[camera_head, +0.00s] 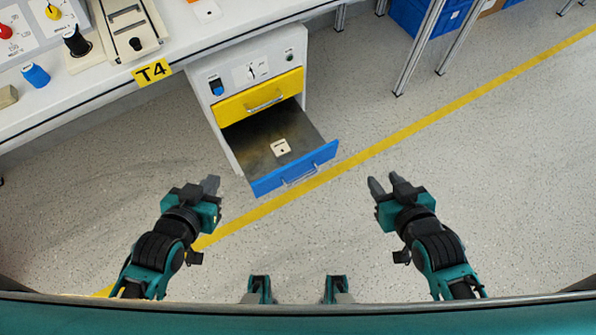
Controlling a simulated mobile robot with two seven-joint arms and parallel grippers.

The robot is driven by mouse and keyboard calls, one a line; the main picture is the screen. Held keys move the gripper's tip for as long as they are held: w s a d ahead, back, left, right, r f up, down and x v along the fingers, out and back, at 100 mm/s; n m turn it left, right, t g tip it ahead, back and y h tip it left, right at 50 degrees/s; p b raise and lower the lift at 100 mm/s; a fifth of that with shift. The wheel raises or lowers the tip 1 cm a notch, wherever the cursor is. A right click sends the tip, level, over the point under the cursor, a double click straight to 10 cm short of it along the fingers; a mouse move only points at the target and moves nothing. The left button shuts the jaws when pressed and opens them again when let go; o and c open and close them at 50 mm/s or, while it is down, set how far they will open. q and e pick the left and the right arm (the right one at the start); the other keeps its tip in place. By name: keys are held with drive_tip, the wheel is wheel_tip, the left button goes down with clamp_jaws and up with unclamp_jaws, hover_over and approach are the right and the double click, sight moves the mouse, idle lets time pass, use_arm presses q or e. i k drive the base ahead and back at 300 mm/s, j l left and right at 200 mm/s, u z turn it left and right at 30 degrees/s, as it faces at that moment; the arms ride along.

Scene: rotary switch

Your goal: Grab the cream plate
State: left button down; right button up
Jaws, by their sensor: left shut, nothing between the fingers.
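A small cream plate (281,147) with a dark mark lies flat on the floor of the open blue-fronted drawer (296,168). My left gripper (210,185) is shut and empty, in front of the cabinet and to the lower left of the drawer. My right gripper (387,182) has its fingers apart with nothing between them, to the right of the drawer. Both grippers are clear of the plate.
The cabinet has a closed yellow drawer (261,98) above the open one. A white bench (175,45) with a T4 label (151,72), knobs and panels runs along the upper left. Blue bins (412,16) stand at the back. The floor to the right is free.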

sight(281, 148)
drive_tip(key=k, duration=0.4)
drive_tip(key=k+u, duration=0.15)
drive_tip(key=u, duration=0.35)
drive_tip(key=k+u, duration=0.1)
drive_tip(key=u, duration=1.95)
drive_tip(key=l+u, duration=0.25)
drive_tip(key=u, duration=0.2)
drive_tip(key=k+l+u, duration=0.15)
drive_tip(key=u, duration=0.3)
drive_tip(key=k+l, duration=0.5)
drive_tip(key=l, duration=0.15)
drive_tip(key=k+l, duration=0.5)
drive_tip(key=l, duration=0.2)
drive_tip(key=k+l, duration=0.5)
drive_tip(key=l, duration=0.15)
